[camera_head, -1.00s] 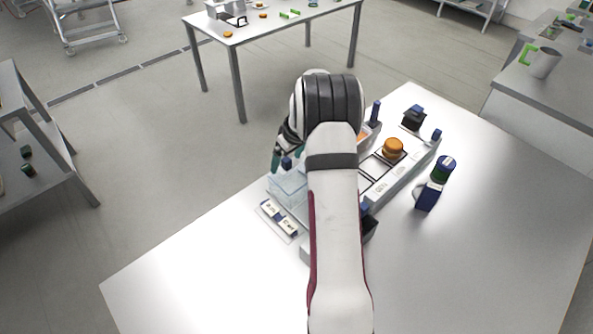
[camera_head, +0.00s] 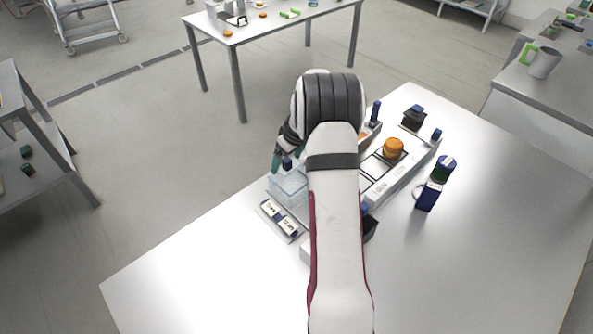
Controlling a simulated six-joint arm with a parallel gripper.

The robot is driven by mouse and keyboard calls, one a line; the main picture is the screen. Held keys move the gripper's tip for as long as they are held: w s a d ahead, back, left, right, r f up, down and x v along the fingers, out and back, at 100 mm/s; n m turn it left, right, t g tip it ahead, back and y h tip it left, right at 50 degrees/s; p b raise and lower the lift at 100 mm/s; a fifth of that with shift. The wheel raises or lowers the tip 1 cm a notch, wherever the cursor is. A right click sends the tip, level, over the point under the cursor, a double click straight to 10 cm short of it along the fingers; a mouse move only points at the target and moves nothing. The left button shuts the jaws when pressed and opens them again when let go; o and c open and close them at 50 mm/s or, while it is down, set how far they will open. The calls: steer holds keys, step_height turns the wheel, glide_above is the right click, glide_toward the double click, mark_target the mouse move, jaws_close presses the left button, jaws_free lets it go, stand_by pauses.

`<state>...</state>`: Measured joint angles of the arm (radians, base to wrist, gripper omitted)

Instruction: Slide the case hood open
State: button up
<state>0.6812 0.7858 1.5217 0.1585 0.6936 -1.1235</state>
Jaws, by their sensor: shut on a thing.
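The case hood (camera_head: 289,188) is a clear, pale box at the left end of the case, partly hidden behind my arm. A dark blue knob (camera_head: 287,163) stands at its far upper edge. My gripper (camera_head: 281,160), with teal fingertips, is at this knob and is shut on it. My wrist hides part of the fingers, so the exact grip is hard to see.
A small tray with white labelled blocks (camera_head: 279,219) lies just in front of the hood. The table's front left and right are clear.

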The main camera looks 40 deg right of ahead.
steer(key=s, duration=0.6)
steer(key=s+f, duration=0.1)
steer(key=s, duration=0.2)
steer(key=shift+s+a+f, duration=0.1)
steer(key=shift+s+a, duration=0.2)
steer(key=shift+a, duration=0.1)
steer(key=shift+c, duration=0.6)
steer(key=o, duration=0.8)
step_height(320, 180, up, 7)
steer(key=shift+d, duration=0.2)
steer(key=shift+w, duration=0.15)
